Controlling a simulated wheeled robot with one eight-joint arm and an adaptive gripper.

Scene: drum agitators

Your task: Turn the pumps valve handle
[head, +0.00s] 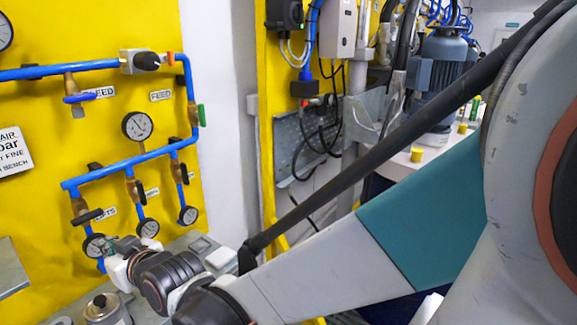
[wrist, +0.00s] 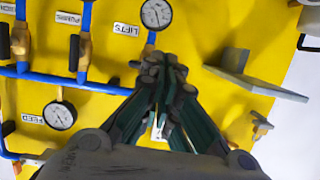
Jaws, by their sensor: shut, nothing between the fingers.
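The pumps valve handle (head: 140,191) is a dark lever on the middle of three lower valves, along a blue pipe on the yellow panel. In the wrist view, which is turned over, the pumps valve handle (wrist: 74,52) is left of my gripper, near the PUMPS label (wrist: 68,18). My gripper (wrist: 163,68) is shut and empty, its fingertips together in front of the panel and apart from the pumps handle. It covers the valve area beside the LIFTS label (wrist: 125,29). In the head view my gripper (head: 117,244) is low, by the leftmost lower gauge; its fingers are partly unclear.
The lifts handle (head: 93,216) and another valve handle (head: 183,172) flank the pumps valve. Gauges (head: 149,228) hang below the valves. A grey bracket (wrist: 255,80) sticks out from the panel, right of my gripper in the wrist view. A grey surface (head: 200,246) lies below the panel.

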